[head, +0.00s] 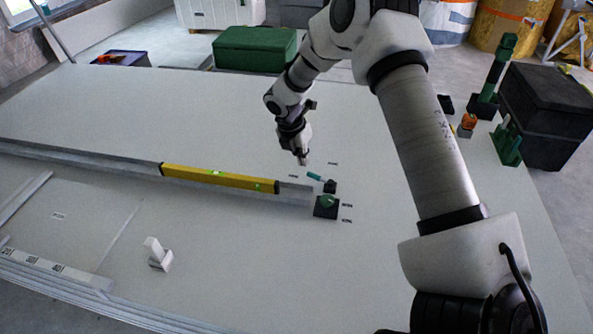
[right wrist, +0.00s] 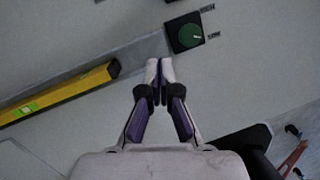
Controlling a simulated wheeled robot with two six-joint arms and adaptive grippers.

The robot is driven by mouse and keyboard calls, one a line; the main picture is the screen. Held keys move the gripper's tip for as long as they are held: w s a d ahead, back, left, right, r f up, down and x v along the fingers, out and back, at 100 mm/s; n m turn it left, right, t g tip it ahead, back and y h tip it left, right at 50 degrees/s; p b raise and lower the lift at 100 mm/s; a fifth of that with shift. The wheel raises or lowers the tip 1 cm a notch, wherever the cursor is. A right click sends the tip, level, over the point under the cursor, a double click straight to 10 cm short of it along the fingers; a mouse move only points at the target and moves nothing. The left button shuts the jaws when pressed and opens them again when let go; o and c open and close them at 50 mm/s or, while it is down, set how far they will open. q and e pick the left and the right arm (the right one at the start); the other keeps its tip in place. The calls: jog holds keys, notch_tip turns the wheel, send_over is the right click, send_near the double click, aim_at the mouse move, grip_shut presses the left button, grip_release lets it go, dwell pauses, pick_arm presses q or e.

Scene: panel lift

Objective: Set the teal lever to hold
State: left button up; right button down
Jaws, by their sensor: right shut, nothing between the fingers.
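The teal lever (head: 315,176) is a short handle on a small black base (head: 330,187) on the pale panel (head: 220,120). Its handle points up and left from the base in the head view. Small labels lie near it, too small to read. My right gripper (head: 303,160) is shut and empty, fingers down, just above and left of the lever in the head view, apart from it in the picture. The shut fingertips (right wrist: 160,68) also show in the right wrist view, where I cannot make out the lever. My left gripper is not in view.
A green round knob (head: 327,202) on a black plate sits just below the lever; it also shows in the right wrist view (right wrist: 190,34). A yellow spirit level (head: 218,178) lies along a metal rail to the left. A white upright piece (head: 158,252) stands nearer.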

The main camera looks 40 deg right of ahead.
aim_at(309, 173)
pick_arm(q)
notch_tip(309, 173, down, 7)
jog(key=b, duration=0.4)
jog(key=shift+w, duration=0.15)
pick_arm(e)
jog(key=shift+w+d+f+m+t, duration=0.15)
jog(key=shift+w+d+f+t, duration=0.25)
jog(key=shift+w, duration=0.25)
jog(key=shift+w+d+f+m+t, duration=0.15)
jog(key=shift+w+d+f+t, duration=0.15)
jog(key=shift+w+f, duration=0.25)
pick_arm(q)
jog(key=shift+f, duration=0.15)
